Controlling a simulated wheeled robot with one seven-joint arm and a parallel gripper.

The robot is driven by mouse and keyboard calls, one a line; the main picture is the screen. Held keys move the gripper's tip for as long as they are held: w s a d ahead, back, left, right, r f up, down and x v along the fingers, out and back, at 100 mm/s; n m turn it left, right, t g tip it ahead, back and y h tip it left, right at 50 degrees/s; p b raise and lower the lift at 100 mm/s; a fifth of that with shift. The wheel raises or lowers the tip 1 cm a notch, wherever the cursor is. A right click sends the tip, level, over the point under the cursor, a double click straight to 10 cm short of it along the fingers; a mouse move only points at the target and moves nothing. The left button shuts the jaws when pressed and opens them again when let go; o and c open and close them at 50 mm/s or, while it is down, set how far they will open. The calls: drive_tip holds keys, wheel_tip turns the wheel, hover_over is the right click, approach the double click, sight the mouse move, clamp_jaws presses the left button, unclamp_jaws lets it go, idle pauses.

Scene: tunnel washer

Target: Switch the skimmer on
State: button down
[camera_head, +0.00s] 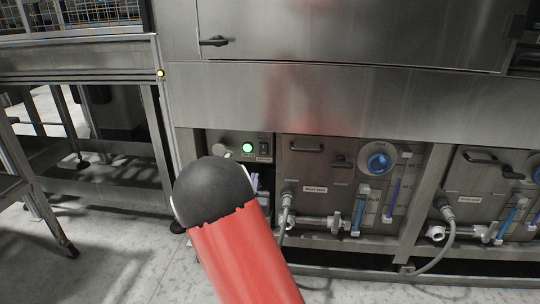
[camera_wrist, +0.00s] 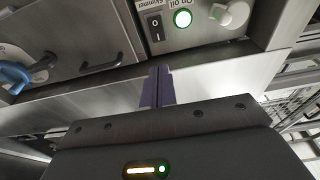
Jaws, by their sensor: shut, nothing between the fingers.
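The skimmer's control panel (camera_head: 234,140) is in the recess at the lower left of the steel machine. It has a black rocker switch (camera_head: 263,149), a green lamp (camera_head: 247,147) that glows, and a pale knob at its left. In the wrist view the panel is upside down, with the rocker switch (camera_wrist: 154,26), the lit lamp (camera_wrist: 182,19) and the knob (camera_wrist: 234,14). My gripper (camera_wrist: 158,72) is shut and empty, its purple fingers just short of the panel's edge, near the switch in the picture. Contact cannot be told. My arm hides most of the gripper in the head view.
Right of the panel is a steel tank front with a handle (camera_head: 306,147), a blue dial (camera_head: 379,162), pipes and a hose (camera_head: 287,205). A similar tank front stands farther right. A metal frame (camera_head: 84,165) stands at the left, with open floor (camera_head: 110,262) before it.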

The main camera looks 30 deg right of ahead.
sight(263, 145)
idle(0.3)
drive_tip(key=p+x, duration=0.2)
drive_tip(key=x, duration=1.2)
drive_tip(key=shift+d+r, duration=0.1)
drive_tip(key=shift+w+d+r, duration=0.15)
drive_tip(key=shift+r, duration=0.2)
drive_tip(key=shift+f+g, duration=0.2)
drive_tip(key=shift+g, duration=0.1)
